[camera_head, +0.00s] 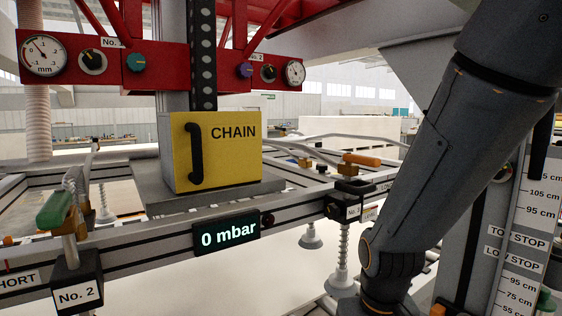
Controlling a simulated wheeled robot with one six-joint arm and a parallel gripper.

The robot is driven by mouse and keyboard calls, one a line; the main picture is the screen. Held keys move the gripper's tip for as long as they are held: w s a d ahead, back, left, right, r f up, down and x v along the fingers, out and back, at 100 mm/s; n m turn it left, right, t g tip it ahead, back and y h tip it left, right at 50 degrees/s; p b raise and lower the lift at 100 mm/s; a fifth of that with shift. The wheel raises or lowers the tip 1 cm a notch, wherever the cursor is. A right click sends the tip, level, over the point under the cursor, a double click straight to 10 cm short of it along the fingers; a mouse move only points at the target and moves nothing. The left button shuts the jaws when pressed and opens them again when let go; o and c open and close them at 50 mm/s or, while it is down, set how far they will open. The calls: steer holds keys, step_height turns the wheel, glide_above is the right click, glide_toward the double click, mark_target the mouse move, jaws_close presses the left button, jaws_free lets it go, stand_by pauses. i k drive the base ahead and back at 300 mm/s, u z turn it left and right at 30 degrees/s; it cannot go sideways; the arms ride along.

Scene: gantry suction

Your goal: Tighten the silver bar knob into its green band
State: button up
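I cannot make out a silver bar knob with a green band for certain. On the red panel, a round dark knob (92,62) with a yellowish mark sits beside the left gauge, and a similar small dark knob (269,73) sits beside the right gauge. Their markings are too small to read. My arm comes down from the upper right and leaves the picture at the bottom. My gripper is out of view.
The red panel (190,68) also carries a teal knob (136,61) and a purple knob (244,70). A yellow "CHAIN" box (225,150) with a black handle stands mid-picture. The display (227,235) reads 0 mbar. An orange-handled valve (361,160) and a height scale (520,250) are at right.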

mark_target(321, 167)
steer(key=z, duration=0.35)
steer(key=k, duration=0.45)
steer(key=z, duration=0.95)
steer(key=i, duration=0.95)
steer(key=u, duration=0.65)
